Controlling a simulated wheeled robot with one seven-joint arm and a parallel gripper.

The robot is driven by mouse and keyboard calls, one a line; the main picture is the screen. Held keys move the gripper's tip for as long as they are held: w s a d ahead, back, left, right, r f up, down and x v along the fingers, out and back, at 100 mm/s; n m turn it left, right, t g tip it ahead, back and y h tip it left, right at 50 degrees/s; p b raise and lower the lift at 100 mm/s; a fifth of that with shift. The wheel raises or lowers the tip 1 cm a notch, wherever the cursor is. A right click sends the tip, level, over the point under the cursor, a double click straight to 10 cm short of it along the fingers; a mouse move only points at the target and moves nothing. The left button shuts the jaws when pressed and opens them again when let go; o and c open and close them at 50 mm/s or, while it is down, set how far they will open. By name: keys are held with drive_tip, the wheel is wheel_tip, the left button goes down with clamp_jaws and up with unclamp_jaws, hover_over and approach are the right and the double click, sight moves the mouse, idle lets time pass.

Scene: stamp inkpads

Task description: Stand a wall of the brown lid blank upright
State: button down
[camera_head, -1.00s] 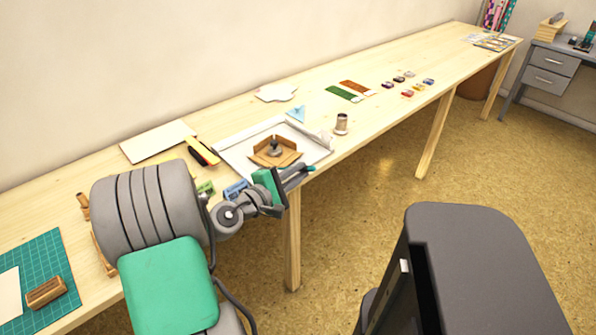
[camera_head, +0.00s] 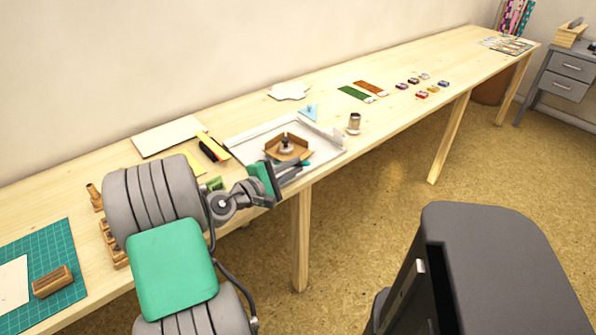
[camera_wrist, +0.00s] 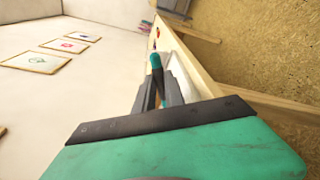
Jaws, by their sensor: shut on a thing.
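The brown lid blank (camera_head: 272,153) lies on a white tray (camera_head: 247,138) near the table's front edge. A dark knobbed weight (camera_head: 287,146) sits at its middle. Parts of its rim look raised, but the angle of each wall is too small to tell. My gripper (camera_head: 296,171) is just in front of the blank, over the tray's front edge; I cannot tell whether it touches. It is shut on a slim teal-tipped tool, whose teal end (camera_head: 306,163) points right. In the wrist view, the teal-tipped tool (camera_wrist: 156,62) sticks out between the fingers (camera_wrist: 158,98). The blank is not clearly visible there.
A yellow-and-black tool (camera_head: 213,147) and a pale board (camera_head: 168,136) lie to the left. Green and brown strips (camera_head: 369,88) lie farther along.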

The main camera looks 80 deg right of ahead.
drive_tip(key=shift+s+d+r+p, duration=0.1)
drive_tip(key=shift+s+r+p, duration=0.1)
drive_tip(key=shift+r+p, duration=0.55)
drive_tip(key=shift+s+d+r+p, duration=0.2)
drive_tip(key=shift+d+r+p, duration=0.15)
drive_tip(key=shift+p, duration=0.25)
drive_tip(key=shift+s+d+p, duration=0.3)
drive_tip(key=shift+d, duration=0.25)
drive_tip(key=shift+f, duration=0.1)
wheel_tip(320, 180, up, 8)
drive_tip(key=w+a+p, duration=0.1)
drive_tip(key=a+p, duration=0.1)
drive_tip(key=p, duration=0.5)
drive_tip(key=shift+w+a+p, duration=0.15)
drive_tip(key=shift+w+p, duration=0.05)
drive_tip(key=shift+p, duration=0.2)
